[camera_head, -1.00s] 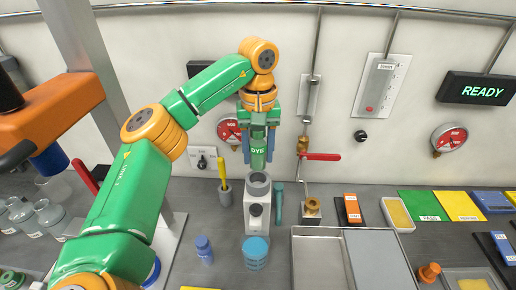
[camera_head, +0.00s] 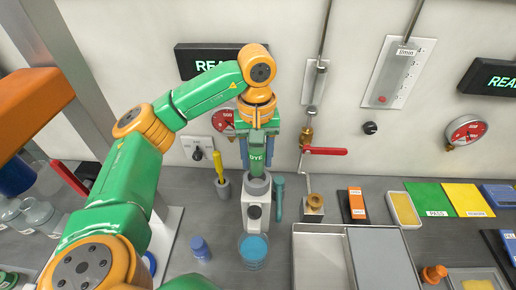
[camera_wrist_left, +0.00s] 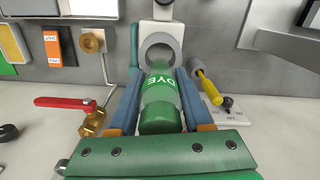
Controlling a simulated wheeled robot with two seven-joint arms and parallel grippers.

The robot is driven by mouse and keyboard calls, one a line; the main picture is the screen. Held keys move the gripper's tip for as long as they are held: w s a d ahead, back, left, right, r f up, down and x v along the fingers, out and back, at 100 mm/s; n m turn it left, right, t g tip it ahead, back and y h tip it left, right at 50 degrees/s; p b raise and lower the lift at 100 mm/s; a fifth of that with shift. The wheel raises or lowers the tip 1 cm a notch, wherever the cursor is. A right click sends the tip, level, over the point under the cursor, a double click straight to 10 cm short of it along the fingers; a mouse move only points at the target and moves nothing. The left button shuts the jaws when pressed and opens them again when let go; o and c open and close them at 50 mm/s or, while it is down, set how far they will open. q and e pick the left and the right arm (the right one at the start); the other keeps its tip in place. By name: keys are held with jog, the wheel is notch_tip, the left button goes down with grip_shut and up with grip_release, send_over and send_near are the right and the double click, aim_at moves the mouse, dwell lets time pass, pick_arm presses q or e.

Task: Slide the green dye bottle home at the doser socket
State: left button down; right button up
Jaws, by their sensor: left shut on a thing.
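The green dye bottle (camera_head: 257,160), labelled DYE, is held upright between the blue fingers of my left gripper (camera_head: 257,152). The gripper is shut on it. The doser (camera_head: 255,212) is a white block with a grey ring-shaped socket (camera_head: 258,187) on top. The bottle's lower end is right at the socket's mouth in the head view. In the left wrist view the bottle (camera_wrist_left: 161,100) reaches the edge of the grey socket ring (camera_wrist_left: 160,48); whether it has entered is hard to tell. My right gripper is not in view.
A grey cup with a yellow-handled tool (camera_head: 221,185) stands left of the doser, and a teal tool (camera_head: 279,198) close on its right. A red-handled valve (camera_head: 325,151) sits behind right. A metal tray (camera_head: 320,228) lies at right.

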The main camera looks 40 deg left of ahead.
pick_arm(q)
jog(key=shift+s+d+r, duration=0.4)
jog(key=shift+s+d, duration=0.15)
jog(key=shift+s, duration=0.25)
jog(key=shift+s+d, duration=0.2)
jog(key=shift+s, duration=0.05)
jog(key=shift+f, duration=0.1)
jog(key=shift+w+a+f+b, duration=0.3)
jog(key=shift+w+f+b, duration=0.1)
jog(key=shift+f+b, duration=0.15)
jog(key=shift+f, duration=0.2)
jog(key=shift+s+d+f, duration=0.1)
jog(key=shift+s, duration=0.05)
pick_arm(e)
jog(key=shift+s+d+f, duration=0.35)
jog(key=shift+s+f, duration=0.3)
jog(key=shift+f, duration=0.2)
